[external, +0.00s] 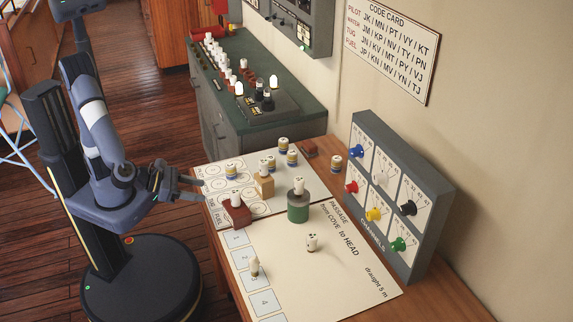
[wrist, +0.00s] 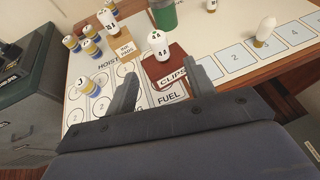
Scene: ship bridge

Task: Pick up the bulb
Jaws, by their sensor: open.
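A small plain white bulb (external: 254,266) with a tan base stands upright on the numbered strip of the cream chart, near its left edge. It also shows at the upper right of the wrist view (wrist: 265,30). My gripper (external: 200,190) is open and empty, at the table's left edge, behind and left of the bulb and apart from it. In the wrist view my jaws (wrist: 170,69) frame a red-brown box (wrist: 172,79) labelled CLIPS. A white piece with black marks (wrist: 158,46) stands on or in that box.
A green cylinder (external: 298,209) and a wooden block (external: 264,185) bear similar white pieces. Another marked white piece (external: 312,243) stands on the chart (external: 350,275). Several blue-and-yellow banded pieces stand at the back. A grey channel panel (external: 388,200) borders the right side.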

